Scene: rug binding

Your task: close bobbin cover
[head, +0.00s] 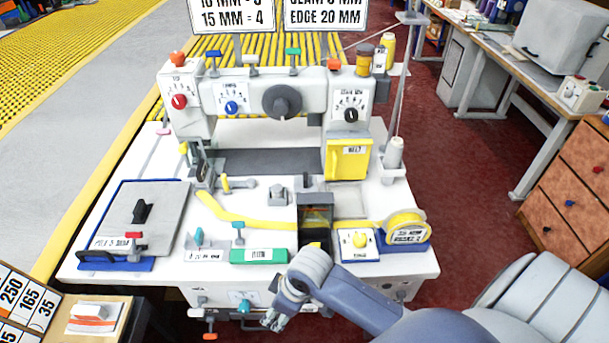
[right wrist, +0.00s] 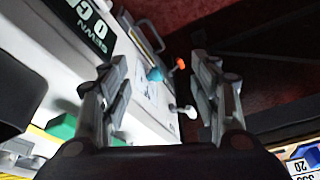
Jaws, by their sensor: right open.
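The white sewing machine bed (head: 420,260) has a dark recess (head: 316,216) near its front middle, with a yellowish strip inside. It looks like the bobbin compartment, but I cannot clearly tell the cover from its surroundings. A pale grey plate (head: 348,197) lies right of it. My right gripper (head: 277,318) is in front of the bed's front edge, low and left of the recess. In the right wrist view my right gripper (right wrist: 160,78) is open with nothing between its fingers. Beyond them is the machine's front panel (right wrist: 150,95). My left gripper is not in view.
On the front panel are a teal knob (right wrist: 154,74) and an orange knob (right wrist: 180,63). A green block (head: 258,255), a yellow tape roll (head: 406,226) and a grey plate on a blue base (head: 165,205) occupy the bed. A drawer cabinet (head: 570,185) stands right.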

